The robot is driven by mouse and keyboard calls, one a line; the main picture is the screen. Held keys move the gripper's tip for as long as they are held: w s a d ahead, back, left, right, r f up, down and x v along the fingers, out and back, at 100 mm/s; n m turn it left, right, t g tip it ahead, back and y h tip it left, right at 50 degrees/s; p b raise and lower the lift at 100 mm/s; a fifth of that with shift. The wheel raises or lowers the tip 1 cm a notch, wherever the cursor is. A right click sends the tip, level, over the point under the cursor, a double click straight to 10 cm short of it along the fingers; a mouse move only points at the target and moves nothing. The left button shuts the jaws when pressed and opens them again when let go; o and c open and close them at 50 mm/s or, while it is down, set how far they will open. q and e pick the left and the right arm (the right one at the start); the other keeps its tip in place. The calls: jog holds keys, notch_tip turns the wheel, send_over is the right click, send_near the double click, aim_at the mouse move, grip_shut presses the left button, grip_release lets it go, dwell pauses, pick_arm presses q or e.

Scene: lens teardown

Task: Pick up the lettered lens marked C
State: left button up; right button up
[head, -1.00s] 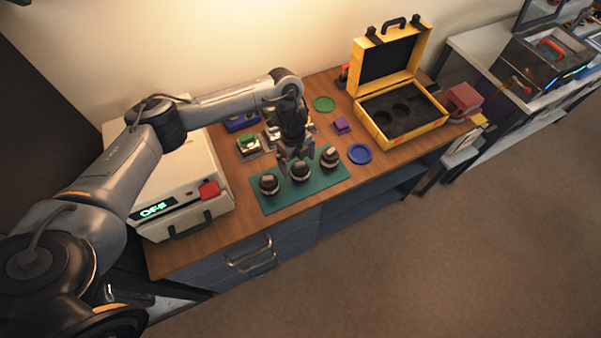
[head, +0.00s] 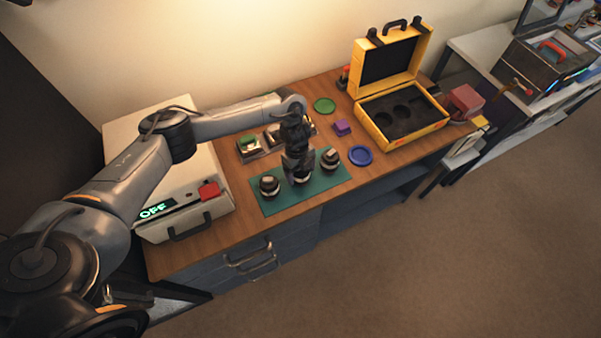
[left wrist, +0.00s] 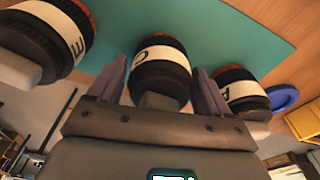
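The lens marked C (left wrist: 160,70) is black with a white lettered band. It is the middle of three lenses on the green mat (head: 283,205). My left gripper (head: 300,174) points down over this lens and hides most of it in the head view. In the left wrist view the two purple fingers of my left gripper (left wrist: 160,88) are apart, one on each side of lens C, with narrow gaps showing. The lens marked E (left wrist: 50,38) is to the left, also in the head view (head: 269,186). The lens marked A (left wrist: 240,92) is to the right (head: 330,159).
The open yellow case (head: 411,132) stands at the right. A white device reading OFF (head: 185,200) stands at the left.

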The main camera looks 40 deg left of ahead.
pick_arm(q)
jog(key=c, duration=0.6)
jog(key=shift+r, duration=0.15)
jog(key=shift+c, duration=0.2)
